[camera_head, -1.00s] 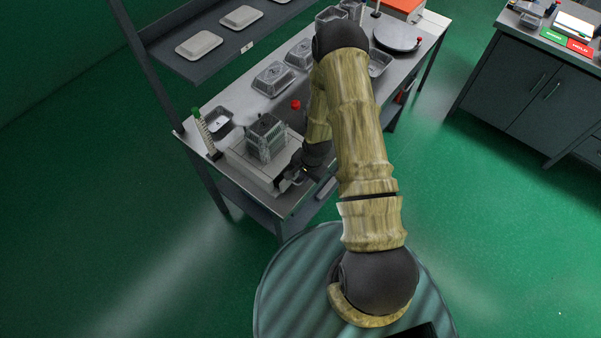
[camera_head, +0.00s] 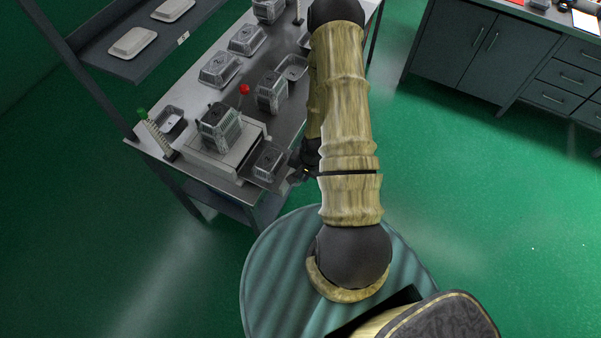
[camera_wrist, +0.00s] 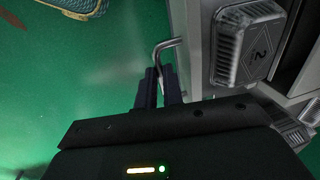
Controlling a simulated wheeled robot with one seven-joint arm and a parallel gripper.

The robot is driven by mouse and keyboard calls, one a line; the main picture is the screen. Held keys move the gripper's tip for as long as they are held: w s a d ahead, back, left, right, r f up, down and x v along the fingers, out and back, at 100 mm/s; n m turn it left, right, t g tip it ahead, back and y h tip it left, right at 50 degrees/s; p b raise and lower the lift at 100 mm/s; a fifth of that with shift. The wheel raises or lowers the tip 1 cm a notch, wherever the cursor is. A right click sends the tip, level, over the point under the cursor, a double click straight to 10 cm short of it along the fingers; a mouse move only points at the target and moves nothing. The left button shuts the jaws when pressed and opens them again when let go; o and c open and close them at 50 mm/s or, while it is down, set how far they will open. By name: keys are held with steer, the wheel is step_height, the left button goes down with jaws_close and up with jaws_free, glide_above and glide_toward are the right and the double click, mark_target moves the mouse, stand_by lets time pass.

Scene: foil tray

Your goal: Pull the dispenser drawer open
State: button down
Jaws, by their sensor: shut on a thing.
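The dispenser (camera_head: 192,160) is a pale box on the bench, with a stack of foil trays (camera_head: 220,127) on top. Its drawer (camera_head: 254,180) stands out from the near right side, and a foil tray (camera_head: 267,161) lies in it. In the wrist view this foil tray (camera_wrist: 248,45) is marked with a 2. My gripper (camera_head: 300,174) is at the drawer's outer end. In the wrist view, the fingers of my gripper (camera_wrist: 161,80) are shut on the bent metal drawer handle (camera_wrist: 168,43). My gripper's body hides the lower part of that view.
A red-knobbed lever (camera_head: 244,90) rises behind the dispenser. More foil trays (camera_head: 219,70) stand farther along the bench (camera_head: 285,45). A shelf (camera_head: 135,65) is above at the left. The green floor (camera_head: 470,190) right of the bench is clear.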

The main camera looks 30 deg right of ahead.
steer(key=c, duration=1.5)
jaws_free()
steer(key=shift+r, duration=0.1)
steer(key=r, duration=0.5)
steer(key=s+d+r+b, duration=0.1)
steer(key=r, duration=0.5)
steer(key=s+r, duration=0.1)
steer(key=r, duration=0.5)
steer(key=shift+s+d+b, duration=0.2)
steer(key=shift+d+b, duration=0.15)
steer(key=shift+d, duration=0.05)
